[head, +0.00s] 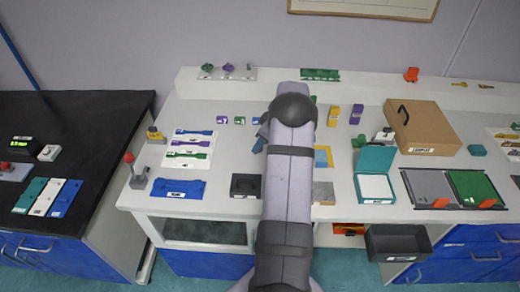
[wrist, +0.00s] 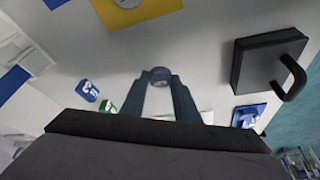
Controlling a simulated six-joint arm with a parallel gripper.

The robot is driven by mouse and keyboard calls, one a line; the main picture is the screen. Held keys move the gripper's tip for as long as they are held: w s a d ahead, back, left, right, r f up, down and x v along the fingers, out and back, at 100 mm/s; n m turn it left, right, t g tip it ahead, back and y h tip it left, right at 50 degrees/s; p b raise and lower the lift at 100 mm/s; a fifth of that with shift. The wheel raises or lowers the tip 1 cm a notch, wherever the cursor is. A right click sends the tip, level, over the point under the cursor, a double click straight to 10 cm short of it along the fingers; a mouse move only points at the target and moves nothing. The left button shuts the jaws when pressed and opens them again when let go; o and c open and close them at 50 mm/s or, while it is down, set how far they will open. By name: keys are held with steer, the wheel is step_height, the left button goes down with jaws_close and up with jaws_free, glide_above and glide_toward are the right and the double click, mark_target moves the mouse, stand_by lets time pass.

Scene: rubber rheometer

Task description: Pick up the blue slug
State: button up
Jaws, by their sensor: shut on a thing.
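The blue slug (wrist: 160,76) shows in the wrist view as a small round blue-grey piece with a pale mark on its face. It sits between the tips of my gripper (wrist: 160,88), whose two blue-grey fingers are shut on it. Pale surface shows between the fingers behind it. In the head view, my arm covers most of my gripper, and only a dark blue-grey part (head: 260,142) shows at the arm's left side. The slug itself is hidden there.
A black box with a handle (wrist: 268,62) stands right of my gripper in the wrist view. Small blue (wrist: 87,90) and green (wrist: 106,106) blocks lie to the left. A yellow square (wrist: 140,10) lies beyond. A cardboard case (head: 425,128) stands at the right of the white bench.

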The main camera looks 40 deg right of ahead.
step_height(320, 180, up, 8)
steer(key=shift+f+b, duration=0.15)
steer(key=shift+b, duration=0.9)
steer(key=s+d+r+m+h+p, duration=0.1)
steer(key=s+d+r+m+p, duration=0.1)
steer(key=s+d+r+p, duration=0.5)
steer(key=s+d+m+h+p, duration=0.15)
steer(key=s+d, duration=0.35)
steer(key=s, duration=0.5)
steer(key=s+f+m+p, duration=0.1)
steer(key=s+f+m, duration=0.1)
steer(key=s, duration=0.4)
steer(key=s+f+m+g+h+p, duration=0.1)
steer(key=s+f+m, duration=0.2)
steer(key=s+m, duration=0.2)
steer(key=s+f+m+h+p, duration=0.1)
steer(key=s+f+m, duration=0.1)
steer(key=s, duration=0.6)
steer(key=shift+s+f+m+p, duration=0.35)
steer(key=shift+s+f+m, duration=0.05)
steer(key=shift+m, duration=0.25)
steer(key=d+m, duration=0.1)
steer(key=s+d+m+g+h, duration=0.1)
steer(key=d, duration=0.1)
steer(key=d+m, duration=0.1)
steer(key=m, duration=0.1)
steer(key=shift+s+d+r+g, duration=0.2)
steer(key=shift+s+r+g, duration=0.05)
steer(key=shift+r+g, duration=0.15)
steer(key=shift+f, duration=0.1)
